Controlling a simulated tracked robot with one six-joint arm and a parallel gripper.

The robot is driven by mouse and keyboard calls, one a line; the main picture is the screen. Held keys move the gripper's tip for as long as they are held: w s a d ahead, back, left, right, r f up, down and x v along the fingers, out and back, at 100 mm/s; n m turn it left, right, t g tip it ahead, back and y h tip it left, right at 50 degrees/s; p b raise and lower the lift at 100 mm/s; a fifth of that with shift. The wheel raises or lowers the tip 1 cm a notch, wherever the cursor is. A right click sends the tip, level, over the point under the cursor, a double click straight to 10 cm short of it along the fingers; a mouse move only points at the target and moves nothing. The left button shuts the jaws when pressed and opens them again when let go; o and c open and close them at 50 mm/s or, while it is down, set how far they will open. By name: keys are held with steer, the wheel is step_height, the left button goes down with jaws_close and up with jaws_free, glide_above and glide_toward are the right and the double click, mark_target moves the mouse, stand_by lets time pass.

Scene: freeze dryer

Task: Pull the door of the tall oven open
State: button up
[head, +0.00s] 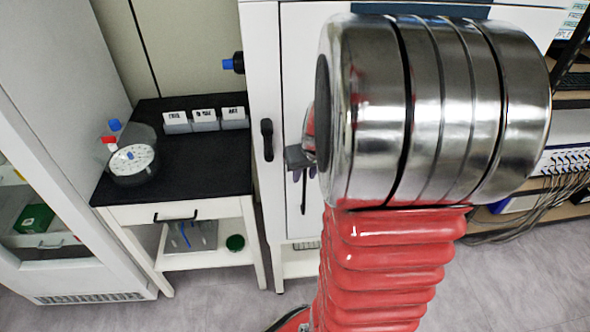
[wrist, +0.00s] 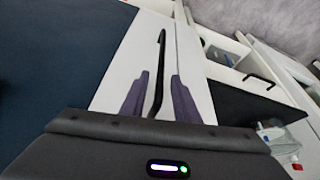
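The tall oven (head: 261,60) is a white cabinet in the middle of the head view, partly hidden by my arm. Its white door (head: 300,60) looks shut and has a long, thin black upright handle (head: 304,192). My gripper (head: 304,174) is in front of the door at this handle, mostly hidden behind my wrist. In the wrist view, the two purple fingers (wrist: 158,97) are apart. The black handle (wrist: 160,70) shows between them, with white door on both sides. I cannot tell whether either finger touches it.
A black latch (head: 267,140) sits on the oven's left edge. To the left stands a white table with a black top (head: 200,165), a round device (head: 133,160) and labelled boxes (head: 205,120). A glass-fronted cabinet (head: 50,130) is farther left. Grey floor (head: 520,280) is clear at lower right.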

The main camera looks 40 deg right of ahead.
steer(key=shift+w+f, duration=0.2)
steer(key=shift+f, duration=0.4)
jaws_close()
